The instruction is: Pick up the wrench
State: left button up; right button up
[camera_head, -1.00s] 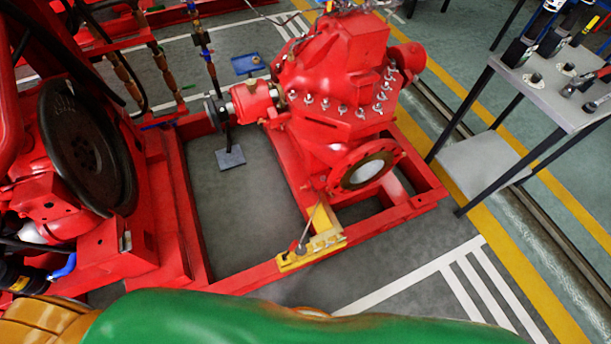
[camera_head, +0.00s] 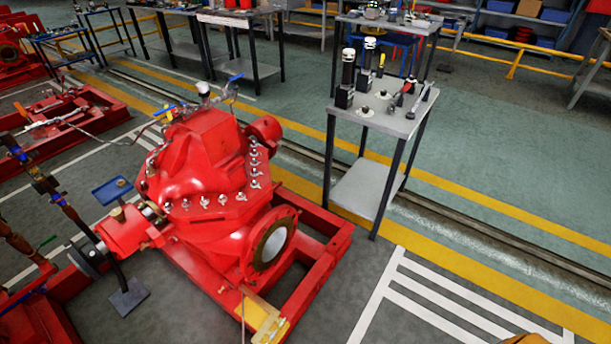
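A small grey-topped stand (camera_head: 374,120) right of the pump holds several tools. A long, slim metal tool (camera_head: 419,99) lies near its right edge and looks like a wrench, but it is too small to be sure. Beside it lies a dark tool with a red part (camera_head: 401,97). Neither of my grippers shows in this view, so their state is hidden. Nothing in view touches the tools on the stand.
A red pump (camera_head: 205,185) on a red frame (camera_head: 318,275) stands left of the stand. Two black upright fixtures (camera_head: 346,80) stand at the stand's left side. Workbenches (camera_head: 240,20) line the back.

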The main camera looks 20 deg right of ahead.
aim_at(414, 109)
jog(key=z, duration=1.55)
